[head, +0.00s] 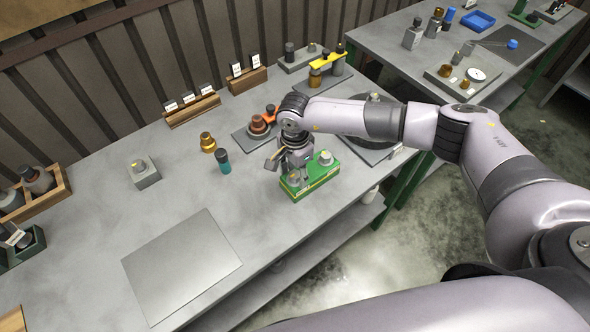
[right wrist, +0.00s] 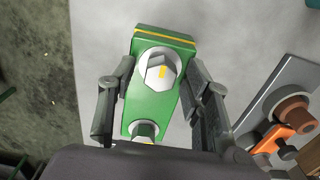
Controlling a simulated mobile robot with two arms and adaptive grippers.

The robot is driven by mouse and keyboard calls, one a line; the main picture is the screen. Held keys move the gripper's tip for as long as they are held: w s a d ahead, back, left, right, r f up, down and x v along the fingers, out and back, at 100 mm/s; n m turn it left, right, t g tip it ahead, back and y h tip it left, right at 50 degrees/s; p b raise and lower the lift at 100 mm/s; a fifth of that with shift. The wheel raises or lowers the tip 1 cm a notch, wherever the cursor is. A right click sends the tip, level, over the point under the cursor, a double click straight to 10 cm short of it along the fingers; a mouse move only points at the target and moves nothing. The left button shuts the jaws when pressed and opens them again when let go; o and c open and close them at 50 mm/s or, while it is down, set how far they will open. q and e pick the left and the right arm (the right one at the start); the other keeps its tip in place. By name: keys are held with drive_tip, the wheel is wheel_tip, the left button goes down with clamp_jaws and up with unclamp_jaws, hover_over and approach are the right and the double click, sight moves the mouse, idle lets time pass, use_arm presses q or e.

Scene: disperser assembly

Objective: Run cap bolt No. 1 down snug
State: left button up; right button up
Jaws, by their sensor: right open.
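A green block (head: 318,178) with a yellow stripe stands near the table's front edge. It also shows in the right wrist view (right wrist: 152,103). Two silver hex-head bolts stand on its top: one bolt (right wrist: 158,70) has a yellow mark, and the other bolt (right wrist: 145,130) is nearer the wrist and partly cut off. I cannot tell which is No. 1. My right gripper (head: 284,160) is above the block's left end in the head view. Its fingers (right wrist: 158,100) are open, apart on either side of the block, and hold nothing. My left gripper is out of view.
A dark plate with a brown stepped part (head: 259,125) and an orange piece lies behind the block. A teal-and-dark bottle (head: 224,163) and a brass part (head: 207,143) stand to the left. A flat grey plate (head: 182,265) lies front left. The table surface between is clear.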

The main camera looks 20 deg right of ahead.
drive_tip(key=shift+c, duration=0.2)
clamp_jaws()
idle(0.3)
